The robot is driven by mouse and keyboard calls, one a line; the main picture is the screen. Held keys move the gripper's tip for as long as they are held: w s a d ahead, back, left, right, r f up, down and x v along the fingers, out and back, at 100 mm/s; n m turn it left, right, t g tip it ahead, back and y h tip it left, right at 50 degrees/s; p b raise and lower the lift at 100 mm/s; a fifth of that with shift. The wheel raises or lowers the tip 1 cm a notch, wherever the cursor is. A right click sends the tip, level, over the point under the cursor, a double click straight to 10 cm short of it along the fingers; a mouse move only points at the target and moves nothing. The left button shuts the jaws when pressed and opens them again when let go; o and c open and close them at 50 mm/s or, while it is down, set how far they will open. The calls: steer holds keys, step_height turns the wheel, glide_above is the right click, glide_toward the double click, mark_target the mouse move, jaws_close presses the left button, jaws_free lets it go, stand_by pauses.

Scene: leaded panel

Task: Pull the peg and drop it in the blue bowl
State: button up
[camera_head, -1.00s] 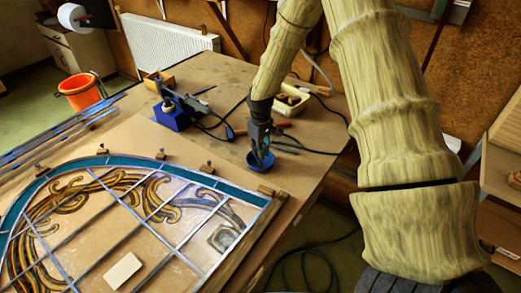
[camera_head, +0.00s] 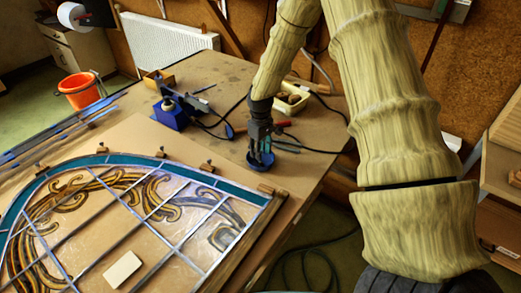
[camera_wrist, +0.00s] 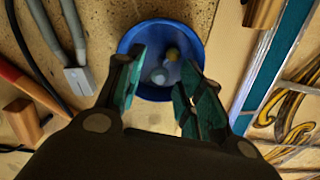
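The blue bowl (camera_head: 252,166) stands on the table just beyond the panel's right corner; it also shows in the wrist view (camera_wrist: 127,42). My gripper (camera_head: 261,156) is directly over the bowl, pointing down. In the wrist view its teal-padded fingers (camera_wrist: 164,65) are apart with nothing between them. Below the gap, in the bowl, lie a pale grey rounded thing (camera_wrist: 158,75) and a small yellowish one (camera_wrist: 172,54); I cannot tell whether either is the peg. Several brown wooden pegs or blocks, such as this one (camera_head: 207,167), stand along the panel's curved edge.
The leaded panel (camera_head: 165,213) fills the near left of the table, with a pale card (camera_head: 122,269) on it.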

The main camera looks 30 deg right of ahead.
step_height(320, 180, up, 12)
stand_by(0.8)
